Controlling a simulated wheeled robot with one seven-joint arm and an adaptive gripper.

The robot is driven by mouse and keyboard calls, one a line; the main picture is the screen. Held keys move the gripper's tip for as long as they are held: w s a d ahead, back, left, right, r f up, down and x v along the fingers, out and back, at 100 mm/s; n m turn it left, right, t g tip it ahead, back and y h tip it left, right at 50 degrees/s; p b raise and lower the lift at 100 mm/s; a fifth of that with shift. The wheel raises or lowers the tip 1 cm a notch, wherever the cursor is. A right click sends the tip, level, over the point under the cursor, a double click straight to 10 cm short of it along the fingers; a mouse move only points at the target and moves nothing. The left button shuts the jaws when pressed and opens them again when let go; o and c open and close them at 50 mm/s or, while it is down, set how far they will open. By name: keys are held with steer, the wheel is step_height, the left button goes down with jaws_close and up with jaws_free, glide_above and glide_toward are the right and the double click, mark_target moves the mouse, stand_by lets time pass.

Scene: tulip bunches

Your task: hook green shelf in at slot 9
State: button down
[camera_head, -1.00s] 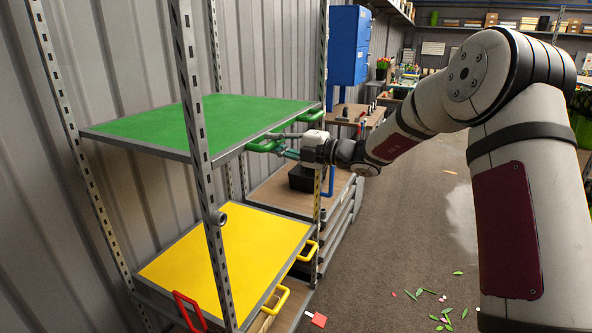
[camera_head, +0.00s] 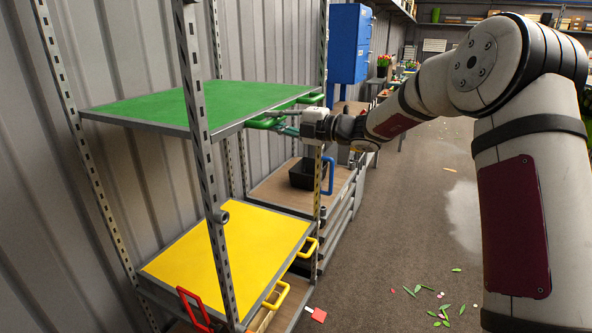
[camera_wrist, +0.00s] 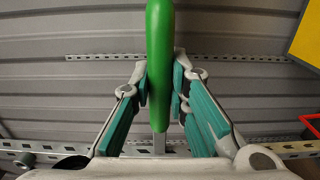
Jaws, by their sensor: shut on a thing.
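The green shelf (camera_head: 165,104) lies roughly level between the slotted metal posts of the rack, above the yellow shelf (camera_head: 228,250). Its green handle (camera_head: 266,123) sticks out at the front edge. My gripper (camera_head: 283,128) is shut on that handle from the right. In the wrist view the green handle (camera_wrist: 159,60) stands between the two teal finger pads, which touch it from both sides. The near slotted post (camera_head: 205,150) crosses in front of the shelf. The slot numbers cannot be read, and whether the shelf's hooks sit in any slot cannot be told.
The yellow shelf has yellow handles, and a red handle (camera_head: 193,307) shows below it. A wooden-topped bench with a black bin (camera_head: 303,174) stands behind the rack, near a blue cabinet (camera_head: 348,45). Leaves and petals (camera_head: 440,307) litter the open floor.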

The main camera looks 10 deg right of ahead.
steer(key=shift+r+p, duration=0.45)
steer(key=shift+r, duration=2.2)
step_height(320, 180, up, 8)
steer(key=p, duration=0.1)
step_height(320, 180, up, 8)
